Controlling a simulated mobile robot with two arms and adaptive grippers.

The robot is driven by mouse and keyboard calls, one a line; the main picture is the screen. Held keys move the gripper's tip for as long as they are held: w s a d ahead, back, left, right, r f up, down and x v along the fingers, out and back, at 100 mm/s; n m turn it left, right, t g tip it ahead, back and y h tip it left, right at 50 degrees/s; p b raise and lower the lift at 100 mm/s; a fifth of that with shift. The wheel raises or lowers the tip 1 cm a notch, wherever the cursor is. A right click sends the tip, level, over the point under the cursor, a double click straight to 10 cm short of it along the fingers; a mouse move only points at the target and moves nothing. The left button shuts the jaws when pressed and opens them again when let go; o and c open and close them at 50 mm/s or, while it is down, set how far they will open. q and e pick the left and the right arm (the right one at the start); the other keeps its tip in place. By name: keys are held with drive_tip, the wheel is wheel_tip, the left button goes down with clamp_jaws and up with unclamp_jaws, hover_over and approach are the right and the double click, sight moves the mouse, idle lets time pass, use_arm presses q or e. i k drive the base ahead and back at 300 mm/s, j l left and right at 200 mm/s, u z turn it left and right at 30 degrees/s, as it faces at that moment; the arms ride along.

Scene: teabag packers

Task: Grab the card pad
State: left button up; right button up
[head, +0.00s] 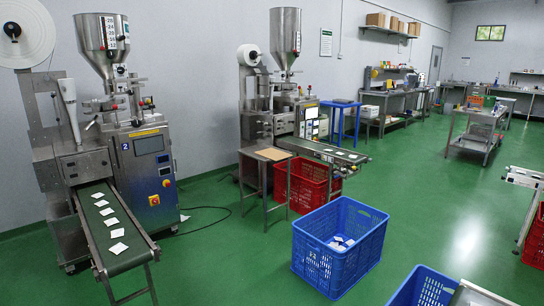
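A flat tan sheet that looks like the card pad (273,154) lies on top of a small metal stand beside the second packing machine. It is small in the head view, so its thickness is hard to tell. Neither of my grippers shows in the head view.
Two packing machines (150,170) stand along the left wall, with teabags on the near conveyor (96,238). A red crate (305,187) sits right of the stand. A blue crate (316,262) with several teabags stands in front. Green floor (450,230) is open at right centre.

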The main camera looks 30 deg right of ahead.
sight(273, 154)
drive_tip(key=i+l+z, duration=0.25)
drive_tip(key=i, duration=0.15)
drive_tip(key=i+z, duration=0.3)
drive_tip(key=i+l, duration=0.05)
drive_tip(key=i, duration=0.05)
